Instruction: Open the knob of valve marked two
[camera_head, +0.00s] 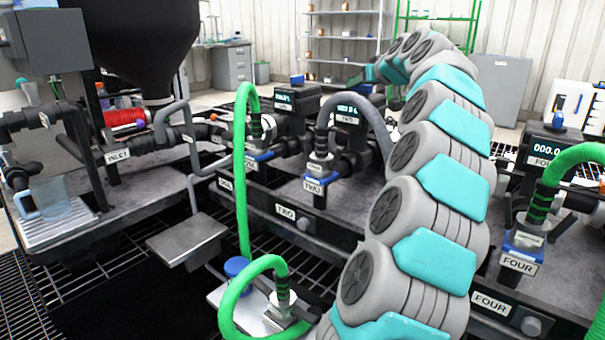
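The station marked two stands at the middle. Its "TWO" tag (313,186) hangs below a blue-and-white fitting where a grey hose ends. A second "TWO" plate (285,212) is on the dark front rail, with a small round grey knob (303,224) beside it. A dark box with a lit display (347,114) stands behind the fitting. I cannot tell from this view whether the valve is open or shut. My grey-and-teal arm arches up on the right and bends away toward the back, passing right of station two.
A green hose (241,180) loops in front of the left station. Station four (519,262), with another green hose, is at the right. My arm hides the station between. A black hopper (145,45) and inlet pipes are at left. A metal box (187,238) sits front left.

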